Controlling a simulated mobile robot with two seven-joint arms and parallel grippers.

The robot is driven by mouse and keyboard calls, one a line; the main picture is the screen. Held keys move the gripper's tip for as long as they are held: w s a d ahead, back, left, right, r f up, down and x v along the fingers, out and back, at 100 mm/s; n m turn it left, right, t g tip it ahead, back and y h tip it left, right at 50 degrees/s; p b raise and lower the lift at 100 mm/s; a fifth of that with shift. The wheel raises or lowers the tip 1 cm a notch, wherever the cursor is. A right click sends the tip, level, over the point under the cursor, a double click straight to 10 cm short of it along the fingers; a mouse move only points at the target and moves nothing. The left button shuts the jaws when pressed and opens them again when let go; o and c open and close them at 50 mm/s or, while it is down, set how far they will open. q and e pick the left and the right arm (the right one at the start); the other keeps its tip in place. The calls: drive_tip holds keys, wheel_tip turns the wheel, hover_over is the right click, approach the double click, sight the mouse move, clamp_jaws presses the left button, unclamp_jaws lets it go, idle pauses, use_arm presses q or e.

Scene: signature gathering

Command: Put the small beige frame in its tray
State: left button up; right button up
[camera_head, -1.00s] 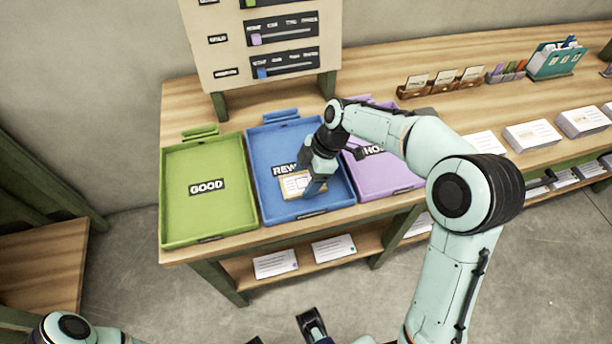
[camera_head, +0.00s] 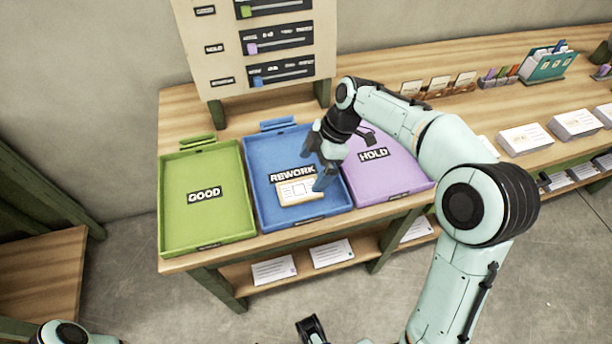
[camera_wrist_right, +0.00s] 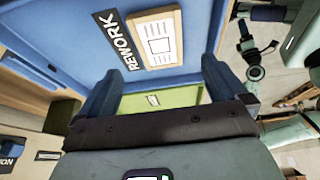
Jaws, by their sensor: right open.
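The small beige frame (camera_head: 301,190) holds a white card and lies in the blue REWORK tray (camera_head: 264,150), below the tray's label. In the right wrist view the frame (camera_wrist_right: 158,45) lies flat on the blue tray floor beside the REWORK label. My right gripper (camera_head: 320,165) is above the right part of the blue tray, just right of the frame. Its fingers are spread with nothing between them, and in the right wrist view the gripper (camera_wrist_right: 160,82) is apart from the frame. A dark part at the bottom edge of the head view may be my left gripper; its jaws are unclear.
The green GOOD tray (camera_head: 205,230) stands left of the blue tray, the purple HOLD tray (camera_head: 400,180) right of it. A board with sliders (camera_head: 255,50) stands behind. Card stacks (camera_head: 525,138) and holders (camera_head: 438,86) are to the right. White cards (camera_head: 332,253) lie on the shelf below.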

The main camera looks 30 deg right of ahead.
drive_tip(key=v, duration=0.5)
drive_tip(key=shift+p, duration=0.3)
drive_tip(key=shift+f, duration=0.1)
